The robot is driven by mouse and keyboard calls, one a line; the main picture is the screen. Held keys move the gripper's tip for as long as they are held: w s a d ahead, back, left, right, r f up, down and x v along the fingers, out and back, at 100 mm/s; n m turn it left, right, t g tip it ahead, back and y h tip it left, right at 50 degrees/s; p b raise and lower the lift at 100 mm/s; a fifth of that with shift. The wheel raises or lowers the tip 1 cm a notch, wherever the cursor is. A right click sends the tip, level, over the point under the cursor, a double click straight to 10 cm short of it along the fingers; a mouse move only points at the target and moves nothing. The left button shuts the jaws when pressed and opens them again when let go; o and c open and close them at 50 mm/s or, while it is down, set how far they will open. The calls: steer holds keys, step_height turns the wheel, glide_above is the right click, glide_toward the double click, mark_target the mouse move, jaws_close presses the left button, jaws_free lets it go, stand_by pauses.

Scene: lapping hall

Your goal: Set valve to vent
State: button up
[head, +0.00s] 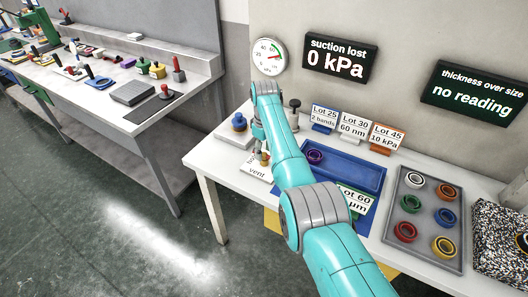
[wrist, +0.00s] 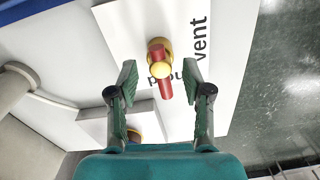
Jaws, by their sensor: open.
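The valve (wrist: 165,88) has a red bar handle with a yellow knob at its middle and a yellow body beneath. In the wrist view its bar runs roughly up and down the picture, slightly tilted. It stands on a white label card (wrist: 225,30), where "vent" is printed to the right and another word is partly covered by the handle. My gripper (wrist: 160,78) is open, with one finger on each side of the bar and a visible gap to both. In the head view my arm partly hides the valve; the card (head: 257,172) shows "vent".
A dial gauge (head: 269,56) and a display (head: 340,60) reading "suction lost 0 kPa" are on the wall. A blue tray (head: 368,178), lot signs (head: 353,127) and a grey tray of coloured rings (head: 425,220) stand to the right.

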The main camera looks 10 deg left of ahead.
steer(key=shift+f, duration=0.45)
jaws_close()
